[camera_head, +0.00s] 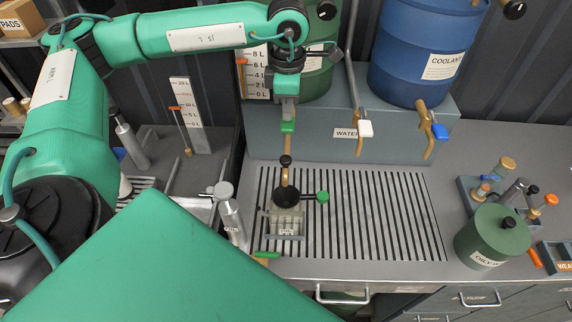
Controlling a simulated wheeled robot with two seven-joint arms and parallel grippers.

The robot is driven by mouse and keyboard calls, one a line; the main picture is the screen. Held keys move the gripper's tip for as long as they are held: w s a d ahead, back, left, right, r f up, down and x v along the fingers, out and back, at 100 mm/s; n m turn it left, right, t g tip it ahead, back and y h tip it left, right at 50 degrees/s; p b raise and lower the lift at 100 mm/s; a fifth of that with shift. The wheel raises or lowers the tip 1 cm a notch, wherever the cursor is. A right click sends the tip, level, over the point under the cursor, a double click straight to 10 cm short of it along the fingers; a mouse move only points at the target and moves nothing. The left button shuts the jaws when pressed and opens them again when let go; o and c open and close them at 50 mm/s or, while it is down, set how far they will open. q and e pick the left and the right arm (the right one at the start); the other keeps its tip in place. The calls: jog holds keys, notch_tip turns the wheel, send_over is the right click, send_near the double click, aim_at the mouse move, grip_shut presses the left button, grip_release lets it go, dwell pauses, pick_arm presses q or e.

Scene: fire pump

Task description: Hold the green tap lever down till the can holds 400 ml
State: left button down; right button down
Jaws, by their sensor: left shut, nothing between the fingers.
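The green tap lever (288,127) sits at the front of the green drum (318,78), above a brass spout (287,146). My left gripper (287,112) comes down from above, shut and empty, its tips at the lever. I cannot tell whether they press it. Below the tap, a small grey can-like vessel (286,224) with a label and a dark round top stands on the slotted drip grate (365,215). Its liquid level is not readable. My right gripper is not in view.
A green oily-waste can (492,237) stands at the right. The grate's right half is clear.

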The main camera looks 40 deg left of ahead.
aim_at(287, 123)
pick_arm(q)
jog(key=shift+f, duration=1.8)
dwell(6.2)
